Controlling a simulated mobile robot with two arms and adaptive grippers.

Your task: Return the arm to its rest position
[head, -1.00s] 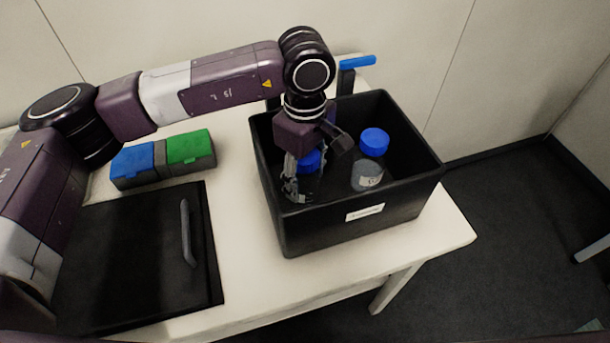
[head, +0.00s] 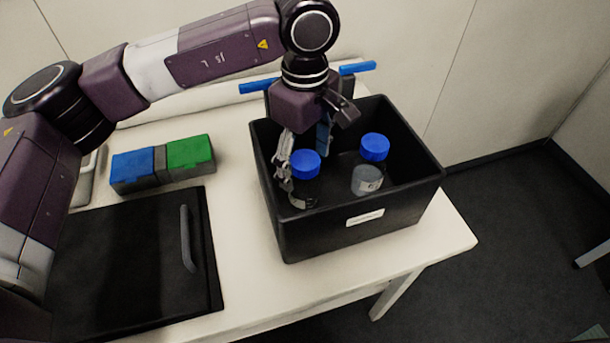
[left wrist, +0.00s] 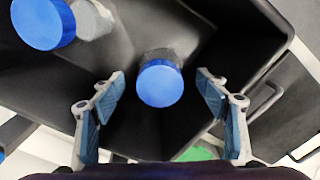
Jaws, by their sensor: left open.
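My left arm reaches over the black box (head: 335,235), which stands open on the table. My left gripper (head: 305,148) is open and empty, pointing down at the box's left part. Two blue-capped bottles stand inside: the left bottle (head: 305,164) is just below my fingers and partly hidden, the right bottle (head: 374,148) is clear of them. In the left wrist view, the left bottle's cap (left wrist: 160,84) shows between the spread fingers (left wrist: 160,77), and the other bottle's cap (left wrist: 43,22) is at upper left. My right gripper is not in view.
A black lid (head: 120,270) with a grey handle (head: 187,238) lies left of the box. A case with blue and green covers (head: 190,151) sits behind it. A blue bar (head: 358,68) shows behind the box. The table strip (head: 235,240) between lid and box is clear.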

